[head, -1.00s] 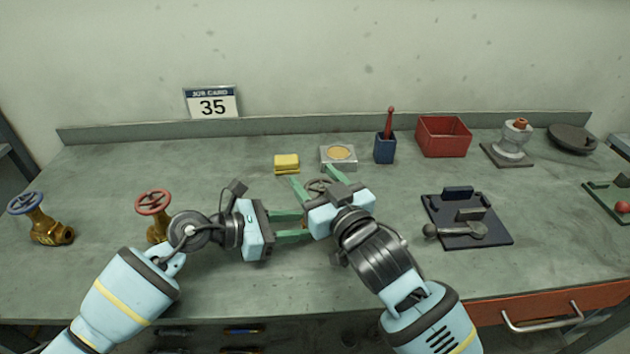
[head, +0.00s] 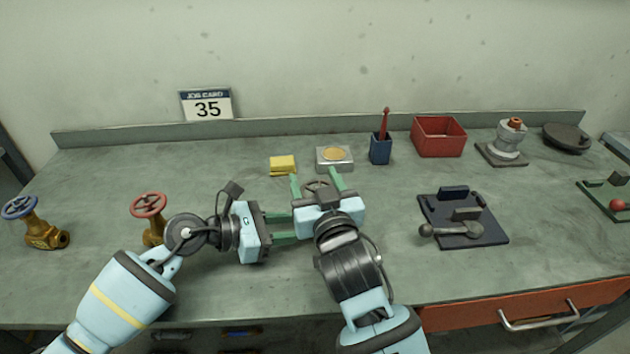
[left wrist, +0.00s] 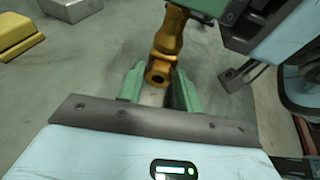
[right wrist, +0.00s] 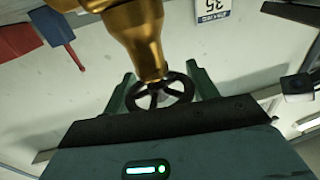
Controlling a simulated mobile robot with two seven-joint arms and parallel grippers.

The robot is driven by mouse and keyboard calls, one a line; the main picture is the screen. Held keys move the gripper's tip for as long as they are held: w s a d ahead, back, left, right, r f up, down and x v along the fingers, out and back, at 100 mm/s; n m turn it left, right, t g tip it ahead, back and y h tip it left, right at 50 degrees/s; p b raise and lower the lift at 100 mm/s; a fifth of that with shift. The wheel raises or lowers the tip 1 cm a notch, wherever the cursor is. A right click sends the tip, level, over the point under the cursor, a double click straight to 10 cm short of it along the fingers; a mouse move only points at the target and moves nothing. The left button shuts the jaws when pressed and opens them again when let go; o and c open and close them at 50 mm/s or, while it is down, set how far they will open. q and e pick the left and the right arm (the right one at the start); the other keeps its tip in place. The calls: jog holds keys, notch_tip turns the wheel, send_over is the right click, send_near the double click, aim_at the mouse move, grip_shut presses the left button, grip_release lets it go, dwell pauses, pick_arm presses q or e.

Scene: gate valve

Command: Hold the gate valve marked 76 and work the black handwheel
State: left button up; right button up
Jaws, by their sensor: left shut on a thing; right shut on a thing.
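The brass valve with the black handwheel (right wrist: 162,92) is between my grippers; in the head view the wheel (head: 318,185) shows and the body is mostly hidden. My right gripper (head: 316,180) is shut on the handwheel, a finger on each side of its rim. My left gripper (head: 285,227) comes in from the left and is shut on the brass body (left wrist: 167,45), seen in the left wrist view. No number shows on this valve. The job card (head: 207,106) at the back reads 35, not 76.
A blue-wheeled valve (head: 38,226) and a red-wheeled valve (head: 150,212) stand at left. Behind my grippers are a yellow block (head: 283,165) and a grey box with a tan disc (head: 335,158). A dark fixture (head: 463,220) lies to the right.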

aim_at(316, 183)
jog(key=o, duration=1)
notch_tip(316, 183, up, 10)
